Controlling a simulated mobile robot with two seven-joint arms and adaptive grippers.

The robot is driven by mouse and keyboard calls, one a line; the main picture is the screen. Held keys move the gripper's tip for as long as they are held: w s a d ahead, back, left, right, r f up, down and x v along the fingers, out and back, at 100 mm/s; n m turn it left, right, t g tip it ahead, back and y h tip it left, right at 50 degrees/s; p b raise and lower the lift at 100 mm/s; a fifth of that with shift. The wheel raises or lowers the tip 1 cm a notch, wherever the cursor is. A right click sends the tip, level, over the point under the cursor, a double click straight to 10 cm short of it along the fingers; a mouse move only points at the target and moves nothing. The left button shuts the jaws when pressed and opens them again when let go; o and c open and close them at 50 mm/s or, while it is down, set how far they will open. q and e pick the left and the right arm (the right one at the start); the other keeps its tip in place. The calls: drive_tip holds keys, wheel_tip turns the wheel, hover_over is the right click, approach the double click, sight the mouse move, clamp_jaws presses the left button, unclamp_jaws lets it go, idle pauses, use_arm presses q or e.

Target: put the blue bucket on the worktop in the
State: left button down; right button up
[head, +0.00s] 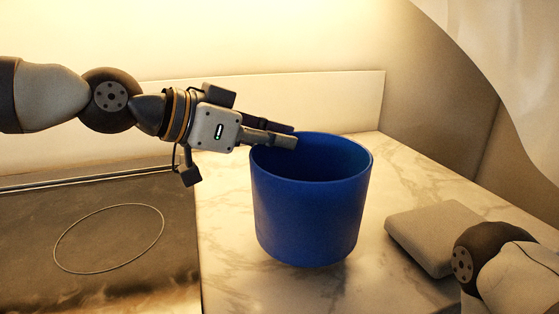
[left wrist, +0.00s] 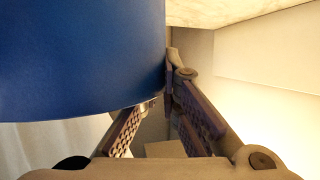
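The blue bucket (head: 312,215) is upright over the pale marble worktop (head: 235,265), right of the dark hob. I cannot tell whether its base touches the worktop. My left gripper (head: 290,134) comes in from the left and is shut on the bucket's back-left rim, one finger inside the opening and one outside. In the left wrist view the bucket's wall (left wrist: 75,60) fills the upper left, and the fingers of my left gripper (left wrist: 163,98) close in at its edge, one partly hidden behind it. My right gripper is out of view; only part of that arm shows at lower right.
A dark hob (head: 60,220) with a ring marking lies at the left. A grey-beige block (head: 430,235) lies on the worktop right of the bucket. A low backsplash (head: 330,98) runs behind, and a pale curved shape (head: 510,60) hangs at upper right. Worktop in front is clear.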

sight(277, 160)
use_arm(q)
wheel_tip(277, 160, down, 3)
drive_tip(key=shift+w+f, duration=0.1)
drive_tip(key=shift+d, duration=0.1)
drive_tip(key=shift+f, duration=0.2)
drive_tip(key=c, duration=1.8)
unclamp_jaws()
